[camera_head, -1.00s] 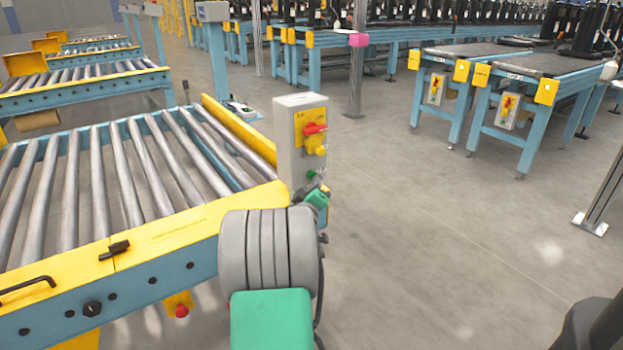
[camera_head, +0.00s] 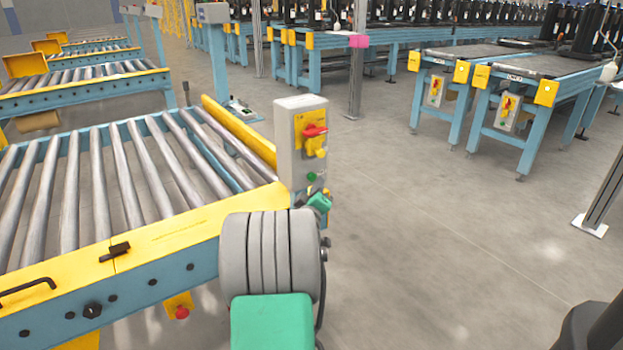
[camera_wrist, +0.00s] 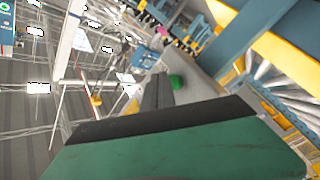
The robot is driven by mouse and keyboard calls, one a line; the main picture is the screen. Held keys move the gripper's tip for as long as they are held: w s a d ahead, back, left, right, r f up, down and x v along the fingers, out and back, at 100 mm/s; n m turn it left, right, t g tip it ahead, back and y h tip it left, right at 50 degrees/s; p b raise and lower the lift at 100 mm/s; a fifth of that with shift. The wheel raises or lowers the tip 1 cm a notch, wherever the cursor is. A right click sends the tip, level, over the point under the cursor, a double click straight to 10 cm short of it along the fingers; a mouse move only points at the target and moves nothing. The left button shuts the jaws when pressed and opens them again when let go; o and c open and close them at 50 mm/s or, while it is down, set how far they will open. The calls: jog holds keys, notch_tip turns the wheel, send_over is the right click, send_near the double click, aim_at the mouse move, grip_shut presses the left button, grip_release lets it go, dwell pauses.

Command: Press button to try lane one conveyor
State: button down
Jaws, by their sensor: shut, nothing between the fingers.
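A grey control box (camera_head: 288,150) stands at the right front corner of the roller conveyor (camera_head: 150,235). It carries a red and yellow rotary switch (camera_head: 315,132) and, lower down, a green button (camera_head: 312,177). The green button also shows in the wrist view (camera_wrist: 176,82). My gripper (camera_head: 325,190) is shut and empty, just below the button in the head view. In the wrist view my dark fingers (camera_wrist: 157,78) point up just left of the button, and I see no contact. My wrist hides the lower part of the box.
A yellow side rail (camera_head: 238,132) runs behind the box. A red button on a yellow plate (camera_head: 180,311) hangs below the conveyor's front edge. The floor (camera_head: 430,240) to the right is clear. Blue conveyor stands (camera_head: 525,110) with more switch boxes are farther back.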

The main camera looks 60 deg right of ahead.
jog(key=shift+s+a, duration=0.1)
jog(key=shift+s, duration=0.1)
jog(key=s+p, duration=0.1)
jog(key=s+a, duration=0.1)
jog(key=s, duration=0.1)
jog(key=s+a+p, duration=0.1)
jog(key=shift+s+a+p, duration=0.15)
jog(key=shift+s+p, duration=0.05)
jog(key=shift+p, duration=0.15)
dwell(0.6)
